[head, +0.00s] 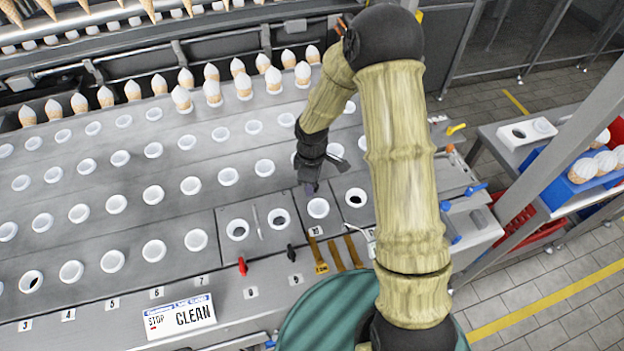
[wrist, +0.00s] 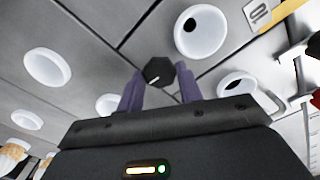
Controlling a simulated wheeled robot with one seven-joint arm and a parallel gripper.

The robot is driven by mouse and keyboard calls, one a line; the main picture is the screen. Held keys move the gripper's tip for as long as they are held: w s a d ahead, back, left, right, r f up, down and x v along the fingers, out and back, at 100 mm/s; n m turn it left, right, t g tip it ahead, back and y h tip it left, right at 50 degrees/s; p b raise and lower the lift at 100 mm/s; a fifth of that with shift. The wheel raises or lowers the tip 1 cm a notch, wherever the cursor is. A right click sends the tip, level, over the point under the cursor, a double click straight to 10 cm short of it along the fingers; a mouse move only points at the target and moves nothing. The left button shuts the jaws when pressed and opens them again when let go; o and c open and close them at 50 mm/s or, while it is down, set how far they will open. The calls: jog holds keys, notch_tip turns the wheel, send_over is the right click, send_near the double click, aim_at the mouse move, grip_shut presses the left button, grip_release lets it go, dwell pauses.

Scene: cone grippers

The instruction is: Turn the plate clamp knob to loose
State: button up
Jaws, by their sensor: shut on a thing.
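A black many-sided plate clamp knob (wrist: 159,70) with a short white mark stands on the grey metal plate in the wrist view. My gripper (wrist: 160,84) has its two purple fingers on either side of the knob and is shut on it. In the head view my gripper (head: 311,187) reaches down to the plate just above a white cup ring (head: 318,208) near number 10. The knob cannot be made out there, behind the fingers. I cannot read which setting the mark points to.
White rings fill the grey plates (head: 100,225) all around. A red lever (head: 242,265), a black lever (head: 291,253) and brown straps (head: 337,255) line the front edge. A "STOP CLEAN" sign (head: 180,316) lies at front. Cones (head: 183,101) stand along the back.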

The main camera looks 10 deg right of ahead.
jog(key=shift+n, duration=0.4)
jog(key=o, duration=1)
jog(key=shift+r, duration=0.1)
notch_tip(320, 180, up, 17)
jog(key=b, duration=0.1)
jog(key=shift+r, duration=0.15)
jog(key=shift+d, duration=0.1)
